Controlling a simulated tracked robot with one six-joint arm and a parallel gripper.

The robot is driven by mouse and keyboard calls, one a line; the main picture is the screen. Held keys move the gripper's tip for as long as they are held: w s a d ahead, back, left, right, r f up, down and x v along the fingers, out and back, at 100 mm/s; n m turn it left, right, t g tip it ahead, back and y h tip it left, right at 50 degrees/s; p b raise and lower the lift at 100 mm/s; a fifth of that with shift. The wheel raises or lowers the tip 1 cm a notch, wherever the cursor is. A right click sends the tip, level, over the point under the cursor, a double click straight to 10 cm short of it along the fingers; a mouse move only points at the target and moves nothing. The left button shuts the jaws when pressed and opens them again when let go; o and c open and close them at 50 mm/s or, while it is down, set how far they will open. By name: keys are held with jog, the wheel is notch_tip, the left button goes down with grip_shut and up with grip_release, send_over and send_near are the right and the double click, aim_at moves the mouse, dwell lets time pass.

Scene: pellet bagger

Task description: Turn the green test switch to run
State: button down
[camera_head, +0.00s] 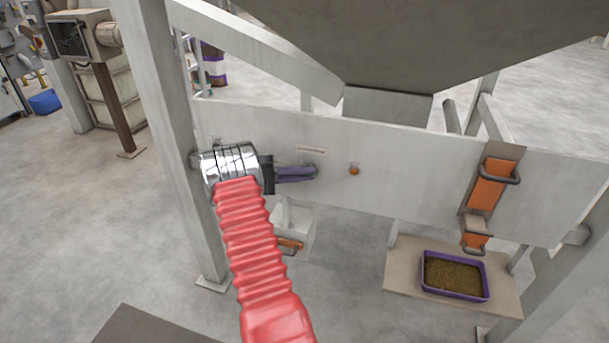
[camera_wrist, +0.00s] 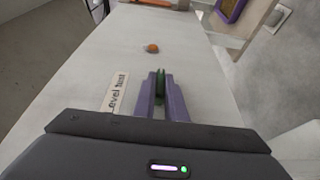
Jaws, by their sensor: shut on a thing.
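My gripper (camera_head: 314,172) reaches across the front of the light grey panel (camera_head: 400,180) at the end of my red-sleeved arm. In the wrist view its purple fingers (camera_wrist: 160,84) are shut on the green test switch (camera_wrist: 160,86), which shows as a thin dark green edge between them. The label (camera_wrist: 117,93) beside the fingers reads "Level test". In the head view the switch is hidden by the fingers, and its label (camera_head: 311,149) is too small to read. I cannot tell the switch's turned position.
An orange button or lamp (camera_head: 354,169) sits on the panel right of my gripper. Orange handled slides (camera_head: 488,186) are at the panel's right end. A purple tray of pellets (camera_head: 454,276) stands on a low shelf (camera_head: 408,277). A grey post (camera_head: 171,140) stands close left of my wrist.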

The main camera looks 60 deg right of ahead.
jog(key=shift+w+f, duration=0.1)
jog(key=shift+f, duration=0.05)
dwell(0.3)
jog(key=c, duration=1.8)
grip_release()
jog(key=v, duration=1.3)
jog(key=shift+w+a+f, duration=0.25)
jog(key=shift+w, duration=0.1)
